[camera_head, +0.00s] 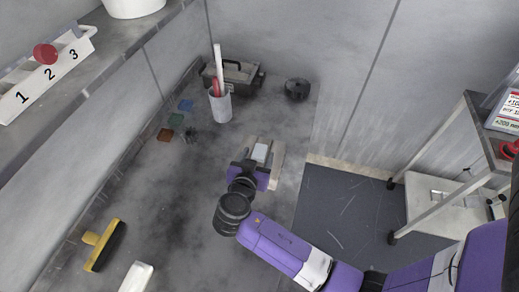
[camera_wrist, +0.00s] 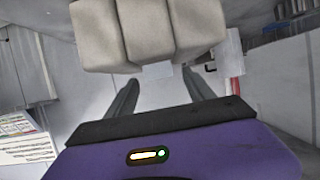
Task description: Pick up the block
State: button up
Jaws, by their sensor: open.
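A small light grey block (camera_head: 261,152) lies at a beige holder or slab (camera_head: 277,165) on the grey bench in the head view. My gripper (camera_head: 257,163) is at its near side, with the fingers pointing toward it. In the wrist view my gripper (camera_wrist: 158,85) shows two dark fingers spread apart with nothing clamped between them. A large beige three-part piece (camera_wrist: 150,30) fills the top of that view, and a pale patch just below it may be the block. Contact between fingers and block cannot be told.
A white cup (camera_head: 221,106) with tools, a black toolbox (camera_head: 236,76) and a dark round item (camera_head: 297,89) stand at the back. Coloured squares (camera_head: 176,121) lie left. A yellow-handled brush (camera_head: 106,245) lies at lower left. A cart (camera_head: 450,200) stands right, beyond the bench edge.

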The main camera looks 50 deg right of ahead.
jog(key=shift+x, duration=0.9)
jog(key=shift+c, duration=0.2)
grip_shut()
jog(key=shift+r, duration=0.15)
